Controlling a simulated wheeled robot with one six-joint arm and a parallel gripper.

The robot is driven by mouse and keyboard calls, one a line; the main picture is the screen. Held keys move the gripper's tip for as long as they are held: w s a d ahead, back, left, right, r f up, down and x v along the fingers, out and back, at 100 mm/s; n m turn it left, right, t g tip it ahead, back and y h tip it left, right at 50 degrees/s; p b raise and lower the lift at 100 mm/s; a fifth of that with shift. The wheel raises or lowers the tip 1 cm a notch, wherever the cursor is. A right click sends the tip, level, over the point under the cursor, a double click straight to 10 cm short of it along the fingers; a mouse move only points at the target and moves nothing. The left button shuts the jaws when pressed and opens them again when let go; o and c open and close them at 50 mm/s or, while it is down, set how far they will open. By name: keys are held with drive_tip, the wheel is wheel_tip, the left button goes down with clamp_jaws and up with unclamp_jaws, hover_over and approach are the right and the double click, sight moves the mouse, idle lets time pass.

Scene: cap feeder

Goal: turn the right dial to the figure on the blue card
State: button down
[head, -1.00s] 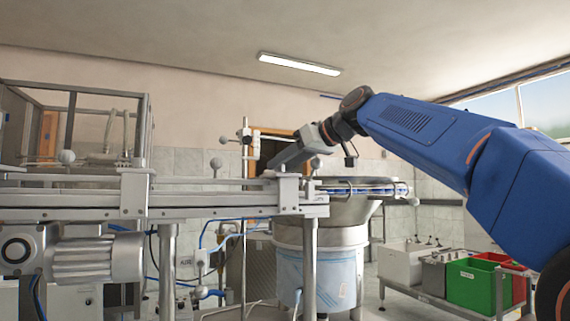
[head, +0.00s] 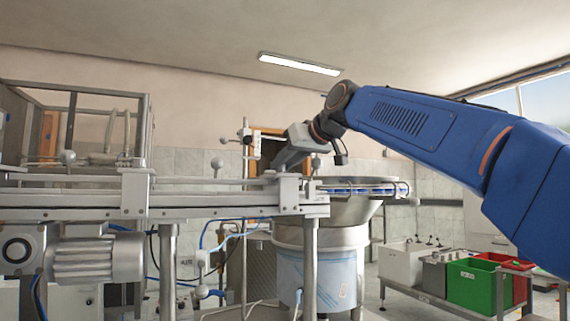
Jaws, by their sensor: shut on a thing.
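My gripper (head: 283,164) is at the middle of the head view, reaching down and left behind the metal rail and its bracket. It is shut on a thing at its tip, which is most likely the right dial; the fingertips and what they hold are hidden. The dial's face, its figures and the blue card cannot be made out in this view.
The metal rail (head: 220,198) crosses the left half in front of my gripper. The round feeder bowl (head: 345,210) stands just right of it. A grey bin (head: 400,265), a green bin (head: 470,285) and a red bin (head: 505,262) sit on a low rack at right.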

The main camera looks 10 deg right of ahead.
drive_tip(key=shift+m+t+h, duration=0.3)
drive_tip(key=shift+m+h, duration=0.2)
drive_tip(key=c, duration=1.5)
unclamp_jaws()
drive_tip(key=v, duration=1.7)
drive_tip(key=shift+s, duration=0.2)
